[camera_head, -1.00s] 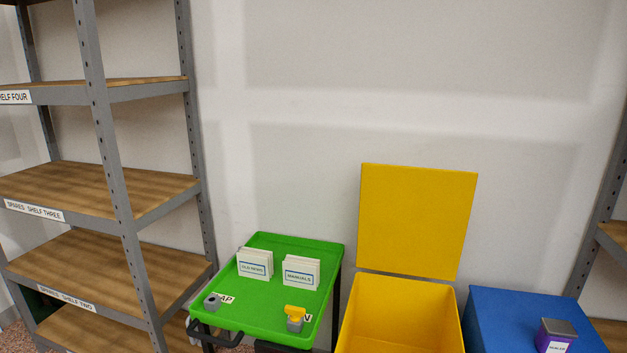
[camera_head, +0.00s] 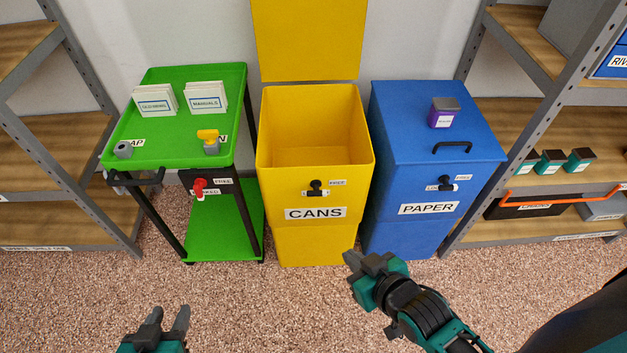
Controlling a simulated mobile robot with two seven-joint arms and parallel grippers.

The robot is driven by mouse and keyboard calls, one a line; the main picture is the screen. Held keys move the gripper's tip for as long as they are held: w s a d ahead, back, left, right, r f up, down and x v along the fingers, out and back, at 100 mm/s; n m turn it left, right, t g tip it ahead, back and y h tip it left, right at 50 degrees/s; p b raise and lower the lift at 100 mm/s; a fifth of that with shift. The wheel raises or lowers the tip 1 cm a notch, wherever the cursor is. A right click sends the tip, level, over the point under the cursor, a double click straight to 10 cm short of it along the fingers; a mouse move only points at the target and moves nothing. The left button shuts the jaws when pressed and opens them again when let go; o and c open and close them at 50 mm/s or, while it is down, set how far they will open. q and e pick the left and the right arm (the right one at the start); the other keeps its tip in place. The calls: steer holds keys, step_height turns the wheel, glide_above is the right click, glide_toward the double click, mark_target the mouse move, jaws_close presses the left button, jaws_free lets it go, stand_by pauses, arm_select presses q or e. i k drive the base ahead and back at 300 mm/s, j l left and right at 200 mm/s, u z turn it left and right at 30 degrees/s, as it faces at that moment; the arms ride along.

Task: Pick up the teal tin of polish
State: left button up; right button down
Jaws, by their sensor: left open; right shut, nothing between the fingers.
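Three teal tins with dark lids and white labels stand in a row on the right-hand shelf: a left one (camera_head: 527,164), a middle one (camera_head: 551,162) and a right one (camera_head: 579,160). Their labels are too small to read, so I cannot tell which is polish. My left gripper (camera_head: 168,322) is open and empty at the bottom left, over the floor. My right gripper (camera_head: 358,262) is shut and empty in front of the bins, well left of and apart from the tins.
A green trolley (camera_head: 180,90) holds cards and small items. A yellow CANS bin (camera_head: 315,240) stands with its lid up. A closed blue PAPER bin (camera_head: 410,130) carries a purple tin (camera_head: 443,116). An orange-handled black toolbox (camera_head: 525,208) sits below the tins. The foreground floor is clear.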

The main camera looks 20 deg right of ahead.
mark_target(532, 157)
steer(key=z, duration=2)
steer(key=u, duration=0.85)
steer(key=i+l+u, duration=0.15)
steer(key=l+u, duration=0.2)
steer(key=u, duration=0.15)
steer(key=l+u, duration=0.35)
steer(key=u, duration=0.15)
steer(key=l+u, duration=0.45)
steer(key=l, duration=1.1)
steer(key=k+l+u, duration=0.15)
steer(key=l, duration=1.1)
steer(key=k+u, duration=0.05)
